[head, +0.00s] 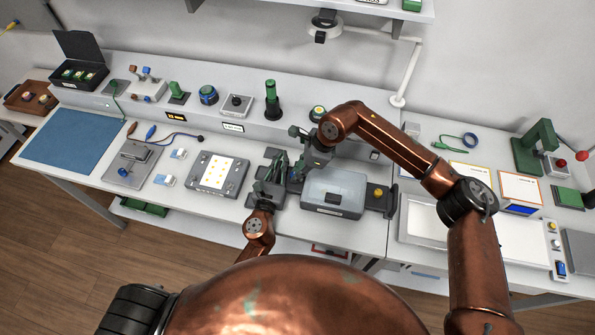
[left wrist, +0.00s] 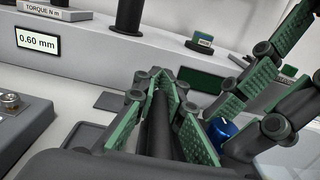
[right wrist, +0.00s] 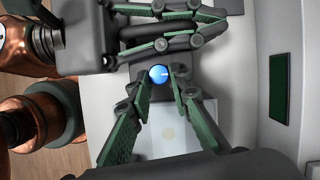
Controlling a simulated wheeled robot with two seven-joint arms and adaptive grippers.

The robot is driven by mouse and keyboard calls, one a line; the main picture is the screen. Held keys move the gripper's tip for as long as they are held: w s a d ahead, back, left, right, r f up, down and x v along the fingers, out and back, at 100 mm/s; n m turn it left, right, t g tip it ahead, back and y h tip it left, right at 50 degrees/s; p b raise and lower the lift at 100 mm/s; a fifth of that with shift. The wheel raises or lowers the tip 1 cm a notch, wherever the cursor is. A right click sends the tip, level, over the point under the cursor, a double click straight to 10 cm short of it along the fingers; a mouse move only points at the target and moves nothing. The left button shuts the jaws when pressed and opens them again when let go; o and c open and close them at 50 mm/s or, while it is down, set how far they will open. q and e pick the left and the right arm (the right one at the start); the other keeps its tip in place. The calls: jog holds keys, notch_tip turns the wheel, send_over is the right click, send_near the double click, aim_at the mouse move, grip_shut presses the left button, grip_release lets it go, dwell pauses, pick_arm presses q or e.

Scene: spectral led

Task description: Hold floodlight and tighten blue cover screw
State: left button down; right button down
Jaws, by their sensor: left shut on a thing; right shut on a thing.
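The floodlight (head: 335,190) looks like a grey box with a pale glassy top and dark bracket parts at its sides; it sits on the bench front. My left gripper (head: 278,168) is left of it, shut on a dark bar-like part (left wrist: 160,130) that seems to belong to the floodlight. My right gripper (head: 297,172) reaches down beside it, shut on the blue cover screw (right wrist: 158,73). The screw's round blue face shows between the fingertips in the right wrist view and at the right in the left wrist view (left wrist: 222,130). The head view hides the screw behind the grippers.
A yellow knob (head: 378,192) is at the floodlight's right side. A panel with yellow dots (head: 218,172) lies left of my left gripper. A raised ledge with instruments and a green post (head: 272,100) runs behind. A white tray (head: 425,225) is at the right.

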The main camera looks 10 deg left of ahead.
jog(key=shift+s+m+t, duration=0.1)
jog(key=shift+m+t, duration=0.4)
jog(key=shift+m, duration=0.75)
jog(key=shift+s+m+t, duration=0.1)
jog(key=shift+m+t, duration=0.4)
jog(key=shift+m, duration=0.75)
jog(key=c, duration=1.8)
grip_release()
jog(key=shift+o, duration=0.2)
jog(key=n, duration=0.2)
jog(key=n+g, duration=0.2)
jog(key=n, duration=0.1)
jog(key=shift+w+n, duration=0.25)
jog(key=shift+n, duration=0.05)
jog(key=v, duration=1.2)
jog(key=shift+w, duration=0.2)
